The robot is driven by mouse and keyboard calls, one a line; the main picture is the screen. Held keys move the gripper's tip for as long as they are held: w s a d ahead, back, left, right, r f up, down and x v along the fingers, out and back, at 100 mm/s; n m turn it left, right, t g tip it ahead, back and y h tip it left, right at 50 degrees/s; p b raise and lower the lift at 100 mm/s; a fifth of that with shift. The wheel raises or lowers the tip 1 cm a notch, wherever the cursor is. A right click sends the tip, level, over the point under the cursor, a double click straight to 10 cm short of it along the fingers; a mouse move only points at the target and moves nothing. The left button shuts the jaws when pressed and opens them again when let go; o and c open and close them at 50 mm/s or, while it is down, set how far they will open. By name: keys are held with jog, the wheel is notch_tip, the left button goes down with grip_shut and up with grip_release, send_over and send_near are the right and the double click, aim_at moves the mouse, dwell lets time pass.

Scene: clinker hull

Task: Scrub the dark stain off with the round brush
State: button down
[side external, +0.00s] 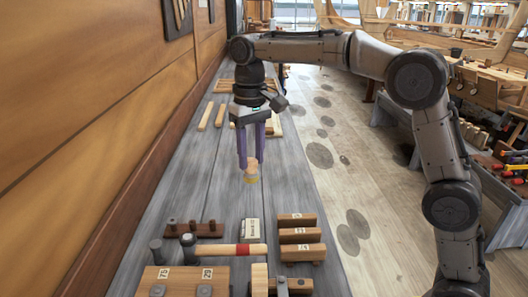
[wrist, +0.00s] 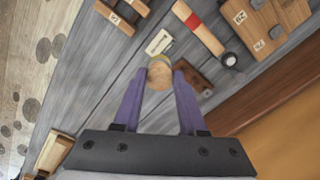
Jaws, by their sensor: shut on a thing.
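My gripper (side external: 251,163) has purple fingers and points down over the grey plank bench. It is shut on the round brush (side external: 251,173), a pale wooden knob with a yellowish lower edge. In the wrist view the brush (wrist: 160,74) sits between the two fingertips. I cannot tell whether its underside touches the bench. I make out no clear dark stain on the bench; the brush and gripper may hide it. Dark round patches (side external: 319,155) lie on the pale floor right of the bench.
Wood strips (side external: 212,116) lie behind my gripper. A wooden wall (side external: 90,110) bounds the left. The mid bench has free room.

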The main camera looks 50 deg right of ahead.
jog(key=s+a+n, duration=0.4)
jog(key=s+a, duration=0.3)
jog(key=a, duration=0.5)
jog(key=s+a+n, duration=0.4)
jog(key=s+a, duration=0.2)
jog(key=a, duration=0.7)
jog(key=shift+s+d+f, duration=0.1)
jog(key=shift+d+f, duration=0.05)
jog(key=shift+f, duration=5.4)
jog(key=shift+f, duration=1)
jog(key=shift+w+a+r, duration=0.15)
jog(key=shift+w+a, duration=1.15)
jog(key=shift+w+a+f, duration=0.2)
jog(key=shift+w+a, duration=2.25)
jog(key=shift+w, duration=0.05)
